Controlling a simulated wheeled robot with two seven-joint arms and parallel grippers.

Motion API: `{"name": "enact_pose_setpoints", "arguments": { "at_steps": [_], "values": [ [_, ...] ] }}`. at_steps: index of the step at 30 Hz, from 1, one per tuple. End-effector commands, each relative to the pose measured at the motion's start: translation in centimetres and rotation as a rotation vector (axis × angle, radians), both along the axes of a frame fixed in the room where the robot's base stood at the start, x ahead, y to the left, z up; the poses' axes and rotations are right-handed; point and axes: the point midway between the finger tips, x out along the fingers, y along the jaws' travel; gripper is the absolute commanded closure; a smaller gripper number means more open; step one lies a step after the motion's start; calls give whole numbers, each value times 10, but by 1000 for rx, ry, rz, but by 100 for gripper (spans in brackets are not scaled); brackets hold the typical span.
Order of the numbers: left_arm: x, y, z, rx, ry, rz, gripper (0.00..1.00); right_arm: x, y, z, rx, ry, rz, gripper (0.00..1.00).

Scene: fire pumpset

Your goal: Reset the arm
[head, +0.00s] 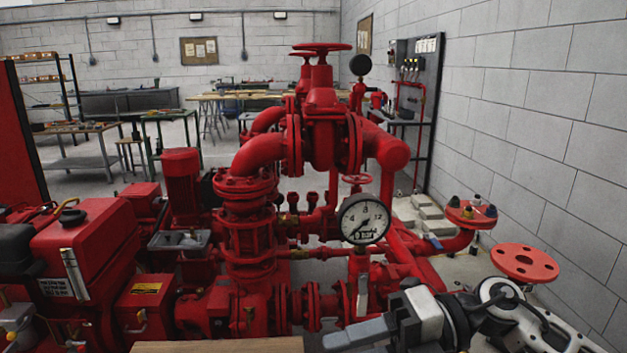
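My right arm comes in from the lower right corner. Its gripper (358,332) is low in the picture, in front of the red pump pipework and below the pressure gauge (364,219). One grey finger points left. The second finger cannot be made out clearly, so the opening between them is unclear. I see nothing held in it. My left arm and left gripper are not in view.
The red pumpset (322,120) with valves and pipes fills the middle. A red engine block (85,245) stands at left. A loose-looking round red flange (525,262) is close to my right arm. A wooden board edge (215,345) lies at the bottom. A block wall (540,120) bounds the right.

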Motion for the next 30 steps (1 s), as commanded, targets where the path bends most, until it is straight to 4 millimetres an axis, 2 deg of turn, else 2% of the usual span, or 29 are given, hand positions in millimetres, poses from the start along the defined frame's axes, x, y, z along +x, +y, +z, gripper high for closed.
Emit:
{"name": "enact_pose_setpoints", "arguments": {
  "at_steps": [1,3,5,7,8,10,11,12,14,16,18,21,25,30],
  "values": [
    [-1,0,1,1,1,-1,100,-6,16,7,171,104,-67,61],
    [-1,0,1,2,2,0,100,-1,24,17,379,250,-197,61],
    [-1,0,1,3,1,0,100,8,21,19,533,390,-333,61],
    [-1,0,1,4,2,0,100,21,8,8,680,574,-511,61],
    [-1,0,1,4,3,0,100,27,0,-1,731,655,-596,61],
    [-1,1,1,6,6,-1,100,34,-21,-33,825,861,-800,61],
    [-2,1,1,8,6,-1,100,34,-30,-50,852,954,-889,61],
    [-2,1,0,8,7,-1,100,31,-43,-77,877,1078,-1011,61],
    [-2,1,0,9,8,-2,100,18,-61,-118,887,1256,-1178,61],
    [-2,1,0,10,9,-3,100,-3,-74,-158,871,1431,-1335,61],
    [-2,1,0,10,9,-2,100,-27,-83,-191,842,1578,-1455,61],
    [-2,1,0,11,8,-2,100,-57,-90,-222,793,1732,-1573,61],
    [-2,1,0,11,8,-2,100,-81,-93,-242,751,1838,-1647,61],
    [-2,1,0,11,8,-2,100,-86,-93,-246,738,1863,-1662,61]
  ]
}}
